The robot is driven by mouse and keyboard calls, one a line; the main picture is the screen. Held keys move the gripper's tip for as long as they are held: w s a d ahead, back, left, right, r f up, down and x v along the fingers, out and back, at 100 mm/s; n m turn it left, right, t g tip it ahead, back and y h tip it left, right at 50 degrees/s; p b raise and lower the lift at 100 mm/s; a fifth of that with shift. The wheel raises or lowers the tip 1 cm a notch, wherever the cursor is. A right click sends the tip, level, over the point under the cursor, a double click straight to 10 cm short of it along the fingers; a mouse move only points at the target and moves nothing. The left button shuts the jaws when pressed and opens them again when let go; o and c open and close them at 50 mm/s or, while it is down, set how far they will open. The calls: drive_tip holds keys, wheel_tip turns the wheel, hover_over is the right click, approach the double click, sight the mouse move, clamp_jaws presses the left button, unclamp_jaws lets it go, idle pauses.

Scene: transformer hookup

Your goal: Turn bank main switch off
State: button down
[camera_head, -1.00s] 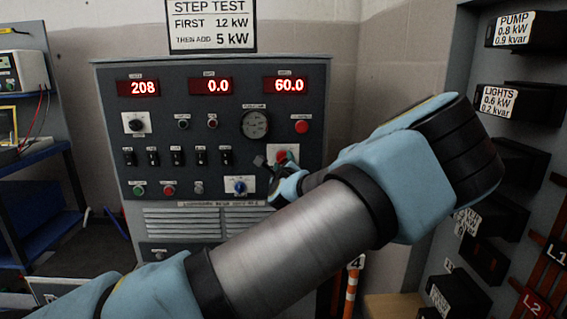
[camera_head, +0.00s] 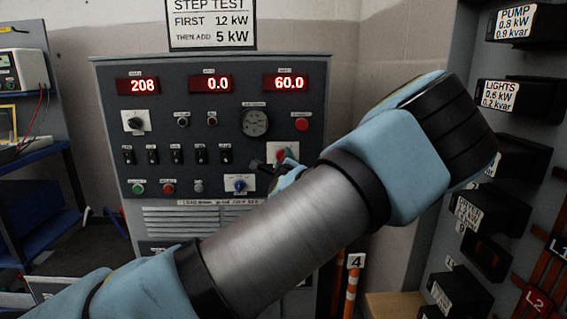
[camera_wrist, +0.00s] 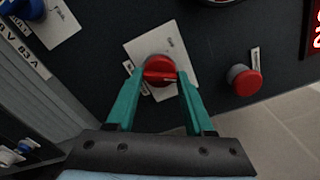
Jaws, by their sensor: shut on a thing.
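The switch is a red rotary knob (camera_wrist: 160,68) on a white plate on the dark load bank panel (camera_head: 230,65). In the wrist view the green fingers of my gripper (camera_wrist: 160,76) stand on either side of the knob, shut on it. The knob's grip bar lies roughly across the line between the fingers. In the head view the knob (camera_head: 282,153) shows only in part, and my arm hides most of my gripper. The switch's label is too small to read. The panel's displays read 208, 0.0 and 60.0.
A red push button (camera_wrist: 246,82) sits close to the right of the knob in the wrist view. A blue knob (camera_head: 239,185) is left of my gripper. Several black toggles are farther left. A rack of labelled load boxes (camera_head: 508,97) stands at the right, near my arm.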

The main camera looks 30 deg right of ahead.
drive_tip(key=shift+n+b, duration=2.9)
drive_tip(key=shift+n, duration=4.5)
drive_tip(key=shift+c, duration=1.4)
unclamp_jaws()
drive_tip(key=v, duration=1)
drive_tip(key=shift+s+a+b, duration=0.2)
drive_tip(key=shift+s+b, duration=0.1)
drive_tip(key=shift+s, duration=0.05)
